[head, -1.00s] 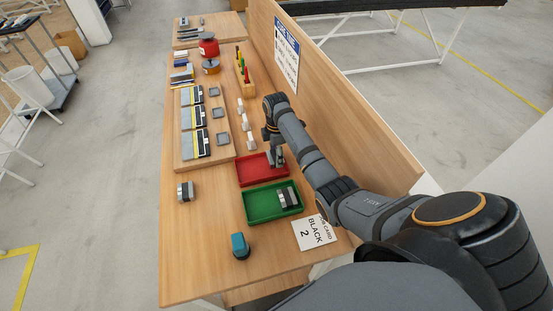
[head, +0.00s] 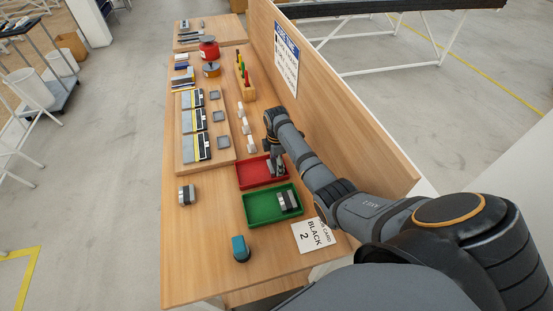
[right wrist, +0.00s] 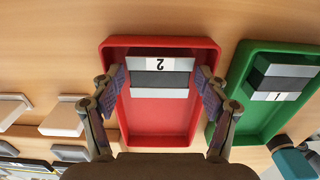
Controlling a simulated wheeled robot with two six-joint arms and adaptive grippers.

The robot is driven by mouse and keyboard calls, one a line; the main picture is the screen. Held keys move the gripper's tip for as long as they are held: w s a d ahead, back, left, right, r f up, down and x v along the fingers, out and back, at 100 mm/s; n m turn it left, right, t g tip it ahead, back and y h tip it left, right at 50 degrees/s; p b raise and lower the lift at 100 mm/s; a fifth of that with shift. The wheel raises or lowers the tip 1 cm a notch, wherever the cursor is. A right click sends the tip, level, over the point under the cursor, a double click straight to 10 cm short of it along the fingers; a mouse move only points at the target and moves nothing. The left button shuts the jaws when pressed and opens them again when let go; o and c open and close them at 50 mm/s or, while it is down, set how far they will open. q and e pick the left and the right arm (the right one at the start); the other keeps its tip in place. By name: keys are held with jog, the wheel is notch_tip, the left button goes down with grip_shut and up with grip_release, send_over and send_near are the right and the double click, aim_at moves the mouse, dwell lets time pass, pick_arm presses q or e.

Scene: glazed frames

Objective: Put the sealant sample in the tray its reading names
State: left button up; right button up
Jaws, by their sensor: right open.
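The sealant sample labelled 2 (right wrist: 160,75), two pale blocks with a dark band between them, lies in the red tray (right wrist: 158,130). The red tray also shows in the head view (head: 250,176). My right gripper (right wrist: 162,85) is open over this tray, with its fingers on either side of the sample and a gap visible near them. In the head view the right gripper (head: 277,170) partly hides the sample. The green tray (head: 258,209) holds a similar sample labelled 1 (right wrist: 280,80). A card (head: 314,235) reads BLACK 2. My left gripper is out of view.
Another banded block (head: 187,194) stands on the bench's left side, and a teal-topped object (head: 240,248) near its front. A board (head: 202,147) with strip samples lies farther back. A wooden panel (head: 350,120) rises along the right. The front left bench is clear.

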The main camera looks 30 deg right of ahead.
notch_tip(320, 180, up, 12)
jog(key=b, duration=0.2)
dwell(0.4)
